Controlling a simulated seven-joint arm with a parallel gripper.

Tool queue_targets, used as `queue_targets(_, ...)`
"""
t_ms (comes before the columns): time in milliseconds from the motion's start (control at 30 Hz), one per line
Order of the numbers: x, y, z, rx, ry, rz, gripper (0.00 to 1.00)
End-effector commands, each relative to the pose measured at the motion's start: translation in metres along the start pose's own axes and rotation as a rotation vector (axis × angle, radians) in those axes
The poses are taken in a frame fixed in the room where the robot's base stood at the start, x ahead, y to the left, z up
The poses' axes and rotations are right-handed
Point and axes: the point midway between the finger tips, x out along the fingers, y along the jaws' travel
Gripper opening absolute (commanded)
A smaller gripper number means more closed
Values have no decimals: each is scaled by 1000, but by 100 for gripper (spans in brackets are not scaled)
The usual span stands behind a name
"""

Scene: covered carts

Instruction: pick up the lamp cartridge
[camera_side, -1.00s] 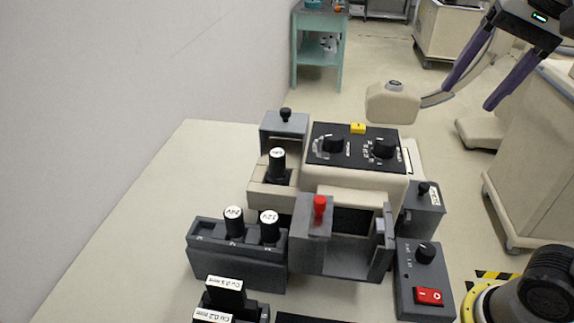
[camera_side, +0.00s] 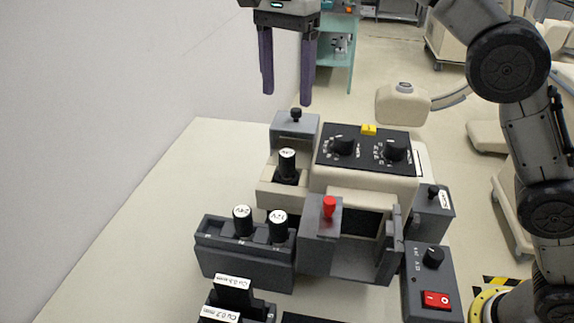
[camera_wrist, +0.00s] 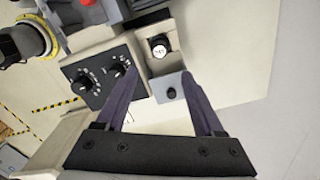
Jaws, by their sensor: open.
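A black lamp cartridge (camera_side: 287,167) with a white label on top stands upright in the beige housing at the apparatus's left. It also shows in the wrist view (camera_wrist: 159,46); its label is too small to read surely. Two similar black cartridges stand in the dark rack (camera_side: 245,258): a left one (camera_side: 242,222) and a right one (camera_side: 278,228). A grey cover (camera_side: 306,128) with a black knob sits behind the housing. My gripper (camera_side: 286,98) is open and empty, pointing down, well above and behind the housing cartridge. In the wrist view, my fingers (camera_wrist: 158,73) flank the grey cover's area.
A black control panel (camera_side: 368,153) with knobs lies right of the housing. A dark grey box with a red knob (camera_side: 329,207) stands in front. A switch box (camera_side: 433,285) is at the front right. The table's left side is bare, beside the wall.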

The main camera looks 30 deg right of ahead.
Motion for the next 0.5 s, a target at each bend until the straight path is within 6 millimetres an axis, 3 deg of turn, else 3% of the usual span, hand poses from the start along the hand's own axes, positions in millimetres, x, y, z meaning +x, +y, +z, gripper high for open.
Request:
queue_targets(267,24,2,2,-6,0,2,70)
queue_targets(500,61,2,2,-6,0,2,70)
